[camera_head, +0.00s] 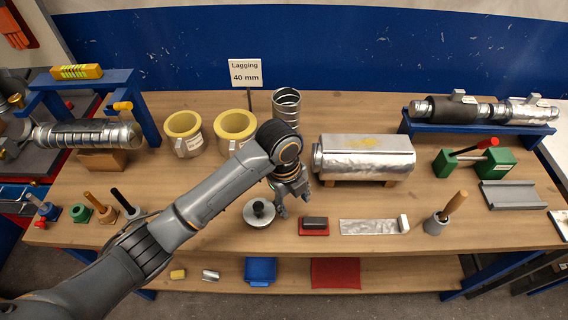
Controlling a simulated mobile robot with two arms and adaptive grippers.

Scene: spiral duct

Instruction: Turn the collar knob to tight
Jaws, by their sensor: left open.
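A silver spiral duct (85,134) lies across the left end of the table, at a blue stand (146,115). A small orange-yellow knob (122,106) sits on the stand's right side, above the duct's end. I cannot tell if it is the collar knob, and no tight mark is readable. My left gripper (293,205) is open and empty over the middle of the table, well to the right of the duct. Its fingers point down towards the front, between a round metal disc with a black knob (259,210) and a red-based block (314,226). My right gripper is not in view.
Two yellow-lined rings (234,125) and a coiled metal sleeve (286,104) stand behind my arm. A foil-clad box (366,158) lies to the right. Several handled tools (107,212) stand at the front left. A yellow level (77,72) rests on the stand.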

